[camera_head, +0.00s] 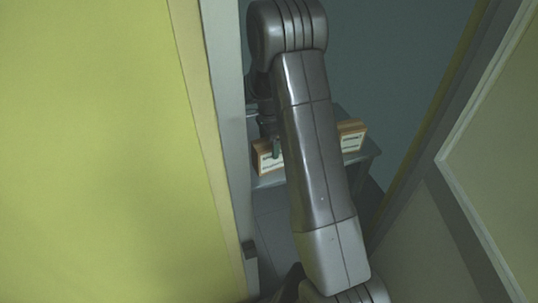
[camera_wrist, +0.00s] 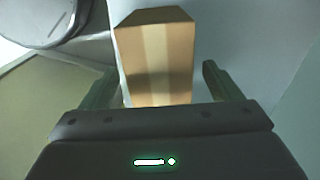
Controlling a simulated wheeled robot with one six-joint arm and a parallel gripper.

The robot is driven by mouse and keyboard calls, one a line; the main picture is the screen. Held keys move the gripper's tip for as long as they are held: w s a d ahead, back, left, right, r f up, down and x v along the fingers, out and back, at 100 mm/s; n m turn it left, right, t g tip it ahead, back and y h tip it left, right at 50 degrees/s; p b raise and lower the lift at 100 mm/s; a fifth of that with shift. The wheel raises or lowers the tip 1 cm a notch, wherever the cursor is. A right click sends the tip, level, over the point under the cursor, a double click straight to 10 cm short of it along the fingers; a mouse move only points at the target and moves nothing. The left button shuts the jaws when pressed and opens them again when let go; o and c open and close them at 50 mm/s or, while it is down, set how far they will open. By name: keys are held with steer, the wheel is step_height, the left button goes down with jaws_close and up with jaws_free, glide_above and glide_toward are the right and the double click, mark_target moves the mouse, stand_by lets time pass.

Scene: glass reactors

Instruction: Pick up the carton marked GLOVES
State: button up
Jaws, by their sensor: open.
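A brown carton (camera_wrist: 155,55) with a paler tape strip stands between the two fingers of my gripper (camera_wrist: 159,72) in the wrist view. There is a gap on the right; the left finger is close to its side. My gripper is open. In the head view, a carton with a white label (camera_head: 268,162) stands on the table's left part, with my gripper (camera_head: 275,147) right at it. A second carton with a white label (camera_head: 352,138) stands farther right, partly behind my arm. The print is too small to read, so I cannot tell which is marked GLOVES.
The cartons stand on a grey table (camera_head: 362,155) beyond a narrow opening. A yellow panel (camera_head: 95,150) fills the left, and a framed panel (camera_head: 490,160) stands on the right. In the wrist view, a round grey object (camera_wrist: 35,20) is at the upper left.

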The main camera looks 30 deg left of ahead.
steer(key=shift+f, duration=0.45)
steer(key=shift+c, duration=0.3)
steer(key=c, duration=1.5)
steer(key=shift+r, duration=0.1)
